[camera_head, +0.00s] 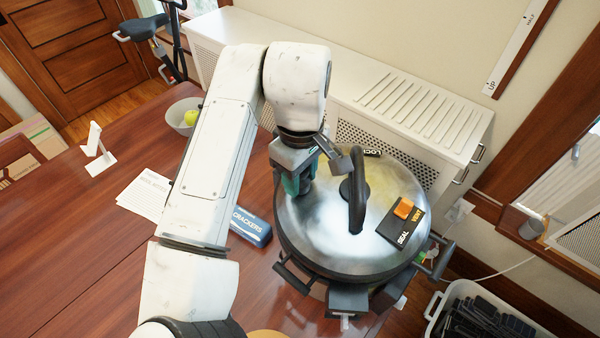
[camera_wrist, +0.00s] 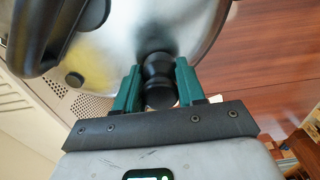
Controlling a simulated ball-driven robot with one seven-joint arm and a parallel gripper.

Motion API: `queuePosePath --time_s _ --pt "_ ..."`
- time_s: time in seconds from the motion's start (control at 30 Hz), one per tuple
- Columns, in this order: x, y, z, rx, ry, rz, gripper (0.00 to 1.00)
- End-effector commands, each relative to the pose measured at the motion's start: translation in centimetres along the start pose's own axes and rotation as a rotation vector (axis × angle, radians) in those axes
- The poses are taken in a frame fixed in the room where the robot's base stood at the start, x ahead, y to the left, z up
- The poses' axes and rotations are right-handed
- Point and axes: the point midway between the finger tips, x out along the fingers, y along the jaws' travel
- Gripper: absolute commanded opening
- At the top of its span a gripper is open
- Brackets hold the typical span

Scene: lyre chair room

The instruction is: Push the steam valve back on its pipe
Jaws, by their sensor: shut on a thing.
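A large pressure cooker with a silvery lid (camera_head: 315,240) stands at the table's right end. My gripper (camera_head: 298,184) is over the lid's left rear part. In the wrist view my gripper (camera_wrist: 157,82) has its green jaws shut on a black, rounded, waisted piece, which looks like the steam valve (camera_wrist: 158,92). The valve is in front of the lid (camera_wrist: 135,30) there. The pipe is hidden, so I cannot tell whether the valve sits on it. In the head view my gripper hides the valve.
A black arched handle (camera_head: 356,190) rises right of my gripper. An orange slider (camera_head: 403,208) sits on a SEAL/VENT plate. A blue crackers tin (camera_head: 251,226) stands close left of the cooker. A radiator cover (camera_head: 400,105) is behind; a crate (camera_head: 480,315) is lower right.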

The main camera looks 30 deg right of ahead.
Motion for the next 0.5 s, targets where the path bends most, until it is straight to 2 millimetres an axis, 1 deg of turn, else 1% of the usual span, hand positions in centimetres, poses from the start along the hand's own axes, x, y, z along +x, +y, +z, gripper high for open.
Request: queuePosePath --time_s 0.1,0.13,0.43,0.5 --pt "-0.01 0.00 0.00 0.000 0.000 0.000 0.09" --pt "-0.01 0.00 0.00 0.000 0.000 0.000 0.40" --pt "-0.01 0.00 0.00 0.000 0.000 0.000 0.69" --pt "-0.01 0.01 0.00 0.000 0.000 0.000 0.69"
